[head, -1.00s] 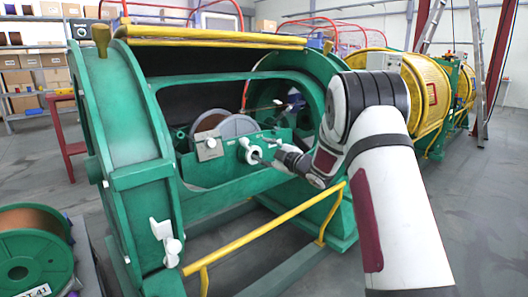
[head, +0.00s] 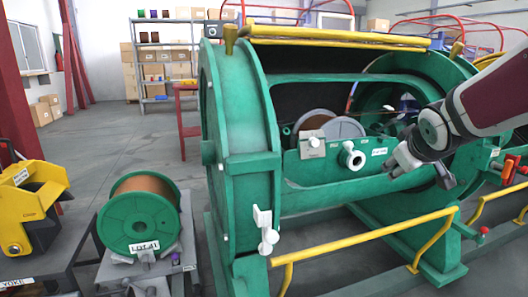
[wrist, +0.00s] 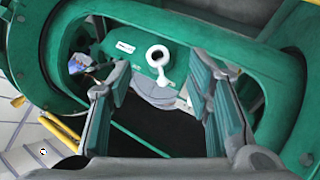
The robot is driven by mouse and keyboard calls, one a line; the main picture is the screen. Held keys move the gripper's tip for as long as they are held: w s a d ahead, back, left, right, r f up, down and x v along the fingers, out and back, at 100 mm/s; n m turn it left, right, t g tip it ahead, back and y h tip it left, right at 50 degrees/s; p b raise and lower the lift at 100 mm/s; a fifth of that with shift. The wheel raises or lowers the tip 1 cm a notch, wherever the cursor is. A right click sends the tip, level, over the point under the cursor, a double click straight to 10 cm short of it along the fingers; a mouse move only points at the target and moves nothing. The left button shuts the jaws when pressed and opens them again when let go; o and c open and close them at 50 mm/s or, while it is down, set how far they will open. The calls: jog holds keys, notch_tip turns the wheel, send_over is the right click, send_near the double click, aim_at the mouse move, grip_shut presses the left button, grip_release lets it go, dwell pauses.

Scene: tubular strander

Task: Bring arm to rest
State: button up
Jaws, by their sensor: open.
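My gripper (head: 398,160) is in front of the open side of the green strander frame (head: 238,150). In the wrist view my gripper (wrist: 165,95) has its two fingers wide apart with nothing between them. Beyond the fingers, a white round fitting with a small lever (wrist: 158,58) sits on the green cradle. The same white fitting (head: 352,156) shows in the head view, left of my gripper and apart from it. My arm comes in from the right edge.
A yellow rail (head: 365,238) runs low in front of the machine. A green spool marked LOT 41 (head: 140,218) stands on a stand at left. A yellow yoke (head: 32,205) lies farther left. Floor (head: 130,140) is open behind the spool.

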jog(key=s+a+f+m+g+y, duration=0.1)
jog(key=s+a+f+g, duration=0.25)
jog(key=s, duration=1.05)
jog(key=s+a+f+m+g+y, duration=0.1)
jog(key=s+a+f+m+g, duration=0.3)
jog(key=s, duration=1)
jog(key=s+a+n+g+y, duration=0.1)
jog(key=s+a+g, duration=0.35)
jog(key=s, duration=0.95)
notch_tip(320, 180, up, 36)
jog(key=t+p, duration=0.6)
jog(key=p, duration=2.9)
jog(key=shift+w+a+r, duration=0.25)
jog(key=shift+w+a, duration=0.1)
jog(key=shift+w, duration=0.05)
